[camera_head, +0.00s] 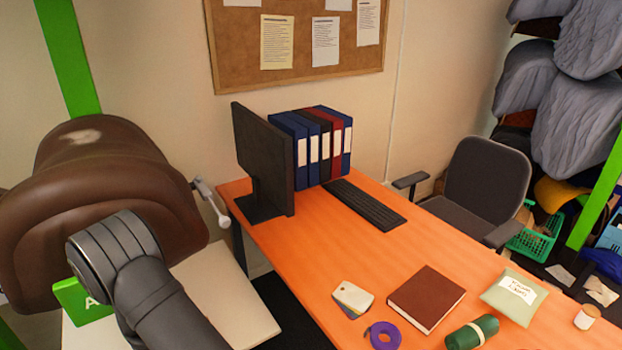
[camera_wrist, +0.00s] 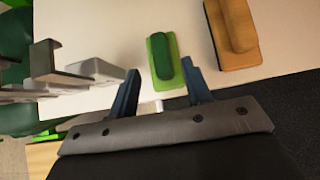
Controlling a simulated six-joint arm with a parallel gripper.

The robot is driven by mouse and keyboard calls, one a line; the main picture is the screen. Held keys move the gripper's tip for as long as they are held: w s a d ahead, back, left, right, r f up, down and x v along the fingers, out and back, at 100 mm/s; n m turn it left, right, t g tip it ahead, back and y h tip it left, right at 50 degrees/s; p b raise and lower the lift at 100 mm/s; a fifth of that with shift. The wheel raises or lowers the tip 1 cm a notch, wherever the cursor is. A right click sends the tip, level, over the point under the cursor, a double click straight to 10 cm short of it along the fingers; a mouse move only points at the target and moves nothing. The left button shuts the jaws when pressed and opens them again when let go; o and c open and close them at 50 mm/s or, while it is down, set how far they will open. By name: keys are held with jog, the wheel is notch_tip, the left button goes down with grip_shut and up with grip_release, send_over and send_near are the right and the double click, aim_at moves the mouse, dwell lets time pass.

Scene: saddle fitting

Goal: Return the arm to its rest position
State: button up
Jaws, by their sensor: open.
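My gripper (camera_wrist: 160,67) shows in the wrist view with its two blue fingers spread apart and nothing held between them. A green block with a rounded dark green grip (camera_wrist: 163,58) lies on a pale surface (camera_wrist: 130,22) beyond the fingertips. It looks apart from the fingers, though the gap is hard to judge. In the head view my dark grey arm stands at the lower left, in front of a brown saddle (camera_head: 130,160). My gripper is hidden in that view.
A brown block with a grip (camera_wrist: 234,25) lies right of the green one. Grey metal brackets (camera_wrist: 60,65) stand left of my fingers. In the head view, an orange desk (camera_head: 310,255) with a monitor (camera_head: 262,165) is to the right. A green block (camera_head: 78,300) sits beside my arm.

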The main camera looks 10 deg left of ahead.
jog(key=v, duration=0.5)
jog(key=x, duration=1.2)
jog(key=shift+d+f, duration=0.1)
jog(key=r, duration=0.8)
jog(key=shift+w+d+r, duration=0.1)
jog(key=shift+d+r, duration=0.1)
jog(key=shift+r, duration=0.2)
jog(key=w+d+r+m+t+h, duration=0.1)
jog(key=w+d+r+m+h, duration=0.4)
jog(key=w+d, duration=0.65)
jog(key=w+d+r+m+t+h, duration=0.1)
jog(key=w+d+r+m+t, duration=0.15)
jog(key=w+d+r, duration=0.85)
jog(key=w+d+r+m+h, duration=0.1)
jog(key=w+d+r+m, duration=0.1)
jog(key=d, duration=1.2)
jog(key=w+d+r+m+g+h, duration=0.1)
jog(key=d+r+m+h, duration=0.1)
jog(key=d, duration=1.2)
jog(key=shift+w+r+m, duration=0.4)
jog(key=shift+r+m, duration=0.05)
jog(key=shift+r, duration=0.5)
